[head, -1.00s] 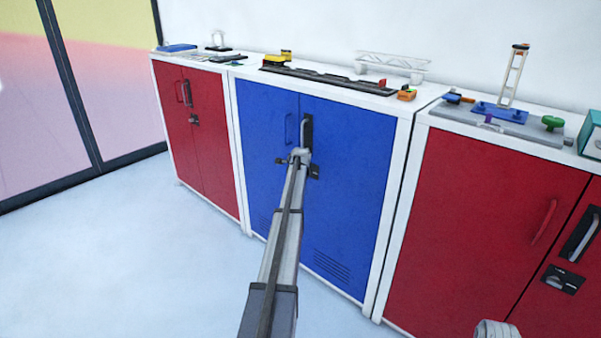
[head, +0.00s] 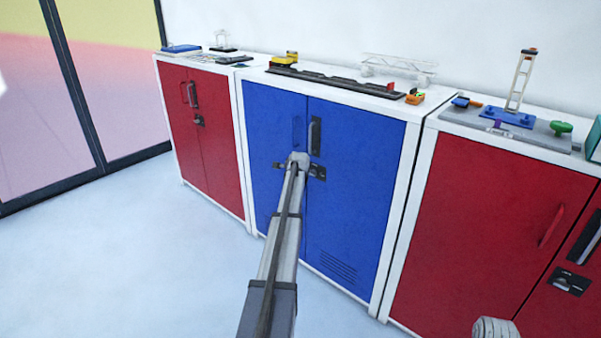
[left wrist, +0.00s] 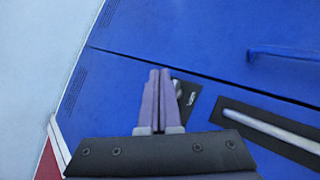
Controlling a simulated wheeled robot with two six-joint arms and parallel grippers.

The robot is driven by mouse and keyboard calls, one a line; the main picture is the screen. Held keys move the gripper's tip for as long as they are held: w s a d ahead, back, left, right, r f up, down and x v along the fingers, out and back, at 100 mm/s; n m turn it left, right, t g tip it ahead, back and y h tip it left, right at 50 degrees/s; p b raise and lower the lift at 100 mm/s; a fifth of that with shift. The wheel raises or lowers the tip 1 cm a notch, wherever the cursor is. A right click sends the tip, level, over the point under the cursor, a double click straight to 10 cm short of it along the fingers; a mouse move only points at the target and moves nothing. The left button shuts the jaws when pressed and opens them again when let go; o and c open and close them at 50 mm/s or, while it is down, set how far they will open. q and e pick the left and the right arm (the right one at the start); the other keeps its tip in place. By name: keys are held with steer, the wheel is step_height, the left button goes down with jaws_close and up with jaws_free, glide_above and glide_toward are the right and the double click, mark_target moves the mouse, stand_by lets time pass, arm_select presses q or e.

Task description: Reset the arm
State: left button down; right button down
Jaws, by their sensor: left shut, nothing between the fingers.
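My left arm (head: 285,225) reaches forward in the head view, its wrist end in front of the blue cabinet (head: 360,185) near the door handle and lock. In the left wrist view, my left gripper (left wrist: 157,98) shows two purple fingers closed together with nothing between them. Its tips point at the blue doors (left wrist: 220,45), near the black lock plate (left wrist: 188,98); I cannot tell whether they touch. The long handle (left wrist: 270,128) is to the right of the fingers. A rounded grey part of my right arm (head: 495,328) shows at the bottom right; its gripper is out of frame.
Red cabinets stand left (head: 205,140) and right (head: 480,220) of the blue one. Crane models and a dark rail (head: 335,82) lie on the tops. A glass wall (head: 60,100) is at the left. The pale floor (head: 130,250) at front left is clear.

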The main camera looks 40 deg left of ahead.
arm_select(q)
steer(key=s+r+p, duration=0.3)
steer(key=s+r, duration=0.1)
steer(key=s, duration=0.1)
steer(key=shift+s+a+r+p, duration=0.15)
steer(key=shift+s+r+p, duration=0.05)
steer(key=shift+r+p, duration=0.2)
steer(key=d+f+n+h, duration=0.1)
steer(key=d+f+h, duration=0.15)
steer(key=d, duration=1.75)
steer(key=s+d+f+n+g+h, duration=0.15)
steer(key=s+d, duration=0.45)
steer(key=d, duration=0.6)
steer(key=s+d+f+n+g, duration=0.15)
steer(key=s+d, duration=0.35)
steer(key=d, duration=0.8)
steer(key=s+d+f+g+h, duration=0.15)
steer(key=s+d, duration=0.45)
steer(key=d, duration=0.6)
steer(key=s+d+n+g, duration=0.1)
steer(key=s+d, duration=0.4)
steer(key=s, duration=0.3)
steer(key=s+d+n+g, duration=0.1)
steer(key=s+d+g, duration=0.1)
steer(key=s+d, duration=0.45)
step_height(320, 180, up, 16)
steer(key=a+p, duration=0.1)
steer(key=p, duration=1.5)
steer(key=shift+s+a+r, duration=0.2)
steer(key=shift+a, duration=0.15)
